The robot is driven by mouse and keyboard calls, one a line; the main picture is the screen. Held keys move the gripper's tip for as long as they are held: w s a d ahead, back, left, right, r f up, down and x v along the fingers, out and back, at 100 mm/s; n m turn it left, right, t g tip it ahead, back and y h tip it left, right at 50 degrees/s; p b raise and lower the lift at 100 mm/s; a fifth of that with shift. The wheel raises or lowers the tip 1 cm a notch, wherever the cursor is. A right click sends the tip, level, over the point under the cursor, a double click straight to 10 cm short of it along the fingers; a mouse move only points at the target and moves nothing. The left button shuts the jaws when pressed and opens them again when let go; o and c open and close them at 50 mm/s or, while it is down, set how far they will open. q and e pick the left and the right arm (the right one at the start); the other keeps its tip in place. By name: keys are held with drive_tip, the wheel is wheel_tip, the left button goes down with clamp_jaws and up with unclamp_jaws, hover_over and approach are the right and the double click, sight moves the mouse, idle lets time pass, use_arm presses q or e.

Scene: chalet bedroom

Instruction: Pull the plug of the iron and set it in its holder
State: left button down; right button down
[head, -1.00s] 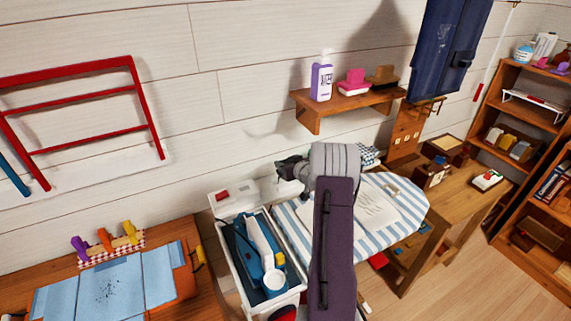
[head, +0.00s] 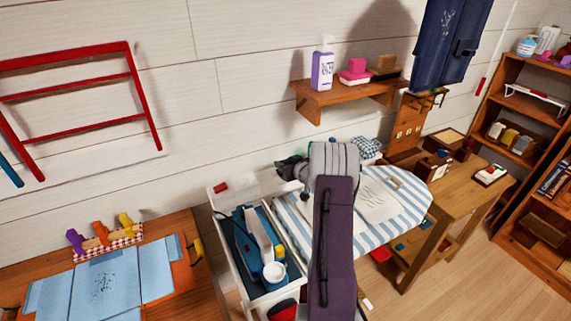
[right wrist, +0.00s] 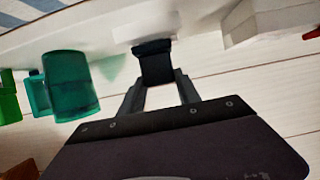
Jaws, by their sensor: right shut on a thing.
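The iron (head: 249,236), blue and white, lies in a white-walled stand (head: 238,291) left of the striped ironing board; a dark cord shows at its left. My right gripper (head: 287,168) is over the back of the board, near the wall, partly hidden by my own wrist in the head view. In the right wrist view my right gripper (right wrist: 155,82) is shut on a small black piece, which looks like the plug (right wrist: 153,60), against a pale surface. Whether it still sits in a socket cannot be told. My left gripper is out of view.
The ironing board (head: 410,198) carries a folded white cloth. A wall shelf (head: 318,101) holds a purple bottle (head: 322,70) above my right gripper. A wooden table (head: 440,222) and bookcase (head: 480,125) stand right. Green objects (right wrist: 74,86) appear left in the wrist view.

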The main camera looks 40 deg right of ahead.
drive_tip(key=shift+f, duration=0.2)
drive_tip(key=c, duration=0.8)
unclamp_jaws()
drive_tip(key=shift+o, duration=0.2)
drive_tip(key=v, duration=0.9)
drive_tip(key=shift+f, duration=0.1)
